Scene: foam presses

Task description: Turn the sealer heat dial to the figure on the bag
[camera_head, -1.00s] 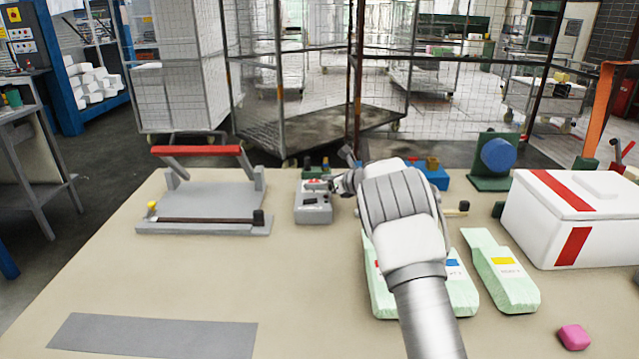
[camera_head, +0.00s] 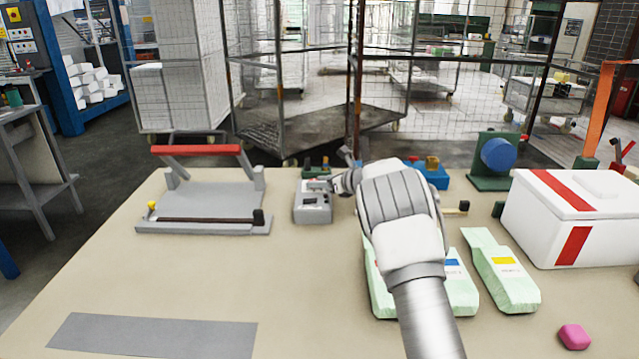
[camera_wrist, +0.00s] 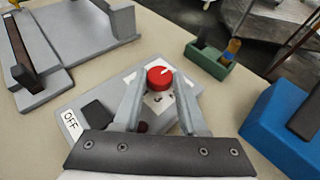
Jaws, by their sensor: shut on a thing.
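The heat dial is a red knob (camera_wrist: 160,77) with a white pointer mark, on a grey control box (camera_head: 313,211). In the wrist view my gripper (camera_wrist: 158,88) is shut on the dial, one finger on each side. White figure labels show around the dial, partly hidden by the fingers. An OFF label (camera_wrist: 71,124) and a black switch (camera_wrist: 98,113) sit on the same box. The pale green bags (camera_head: 503,275) lie to the right, one with a yellow patch, others partly behind my arm. Their print is too small to read.
The sealer (camera_head: 208,205) with a red-handled bar stands left of the box. A green tray (camera_wrist: 221,62) and a blue block (camera_wrist: 285,115) lie close behind and right. A white box with red stripes (camera_head: 560,215) stands far right.

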